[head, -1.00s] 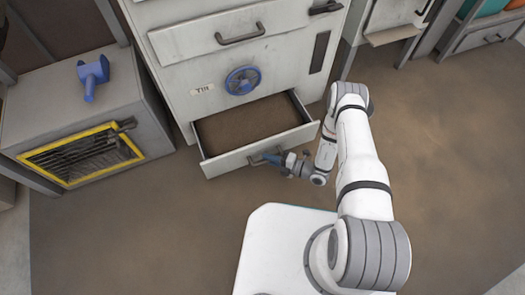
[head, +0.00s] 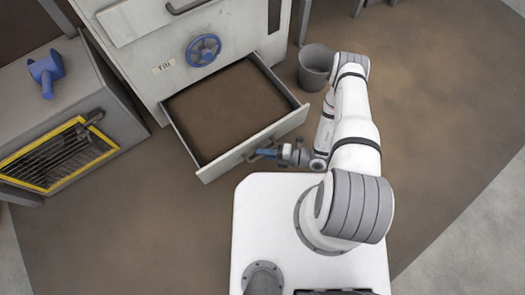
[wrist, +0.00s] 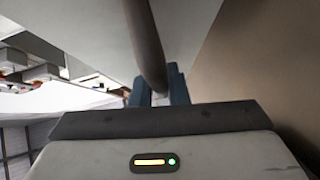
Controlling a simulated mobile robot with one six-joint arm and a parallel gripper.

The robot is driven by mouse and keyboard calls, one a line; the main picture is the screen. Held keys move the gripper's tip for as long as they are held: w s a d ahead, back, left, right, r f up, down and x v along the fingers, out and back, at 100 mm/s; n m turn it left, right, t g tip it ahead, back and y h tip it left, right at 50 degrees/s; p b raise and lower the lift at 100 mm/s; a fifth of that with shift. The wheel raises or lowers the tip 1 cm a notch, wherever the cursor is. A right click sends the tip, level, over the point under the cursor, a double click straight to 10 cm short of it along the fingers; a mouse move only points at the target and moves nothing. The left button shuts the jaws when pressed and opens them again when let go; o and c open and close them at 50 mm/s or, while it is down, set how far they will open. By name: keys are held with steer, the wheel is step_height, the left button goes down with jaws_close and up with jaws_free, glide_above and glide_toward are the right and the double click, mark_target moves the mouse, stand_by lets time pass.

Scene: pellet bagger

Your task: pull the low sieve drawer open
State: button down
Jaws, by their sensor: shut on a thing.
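The low sieve drawer (head: 218,161) stands open at the foot of the pale cabinet (head: 150,70), with a brown inside showing. Its dark bar handle (head: 262,151) is on the front panel. My gripper (head: 270,153) is at this handle, with its blue fingers shut on it. In the wrist view the dark handle bar (wrist: 145,45) runs between the blue fingertips of my gripper (wrist: 160,88), against the pale drawer front (wrist: 85,30).
A blue handwheel (head: 203,50) is on the cabinet above the drawer. A grey bin (head: 316,66) stands right of the drawer. A grey box with a yellow-framed grille (head: 58,153) and a blue scoop-like object (head: 46,72) on top is at the left. The brown floor is clear at the right.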

steer(key=shift+w+d, duration=0.1)
steer(key=shift+w, duration=0.15)
steer(key=c, duration=1.4)
jaws_free()
steer(key=p+v, duration=0.2)
steer(key=v, duration=0.5)
steer(key=shift+d, duration=0.4)
